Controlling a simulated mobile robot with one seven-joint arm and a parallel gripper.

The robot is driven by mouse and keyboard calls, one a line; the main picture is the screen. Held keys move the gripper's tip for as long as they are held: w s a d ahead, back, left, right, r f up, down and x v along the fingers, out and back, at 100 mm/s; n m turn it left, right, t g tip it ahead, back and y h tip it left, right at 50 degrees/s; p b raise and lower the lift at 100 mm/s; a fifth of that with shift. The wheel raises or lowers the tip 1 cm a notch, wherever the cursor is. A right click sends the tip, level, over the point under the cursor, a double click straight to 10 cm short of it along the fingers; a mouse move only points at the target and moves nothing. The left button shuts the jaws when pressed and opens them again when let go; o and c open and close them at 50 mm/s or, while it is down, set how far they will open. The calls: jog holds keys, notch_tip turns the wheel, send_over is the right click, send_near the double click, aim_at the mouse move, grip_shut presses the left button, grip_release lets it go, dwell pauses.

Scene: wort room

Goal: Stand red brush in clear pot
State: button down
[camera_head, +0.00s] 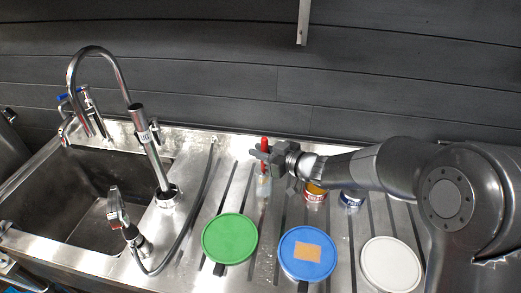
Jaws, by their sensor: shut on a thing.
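The red brush (264,143) is upright in the head view. My gripper (261,155) is shut on it, coming in from the right. What seems to be the clear pot (263,186) shows faintly just below the gripper, on the ribbed steel drainboard. The brush is in line with the pot in this view. I cannot tell whether its lower end is inside the pot or above or behind it, as the gripper and the small scale hide this.
A red-labelled tin (315,194) and a blue-labelled tin (351,198) stand right of the pot, beneath my arm. Green (230,239), blue (308,255) and white (391,264) round lids or tubs are in front. A sink (90,190) with a tall tap (152,150) is left.

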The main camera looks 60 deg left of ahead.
jog(key=c, duration=1.3)
grip_release()
jog(key=shift+o, duration=0.2)
jog(key=v, duration=1)
jog(key=shift+w+d, duration=0.15)
jog(key=shift+d, duration=0.25)
jog(key=shift+w, duration=0.1)
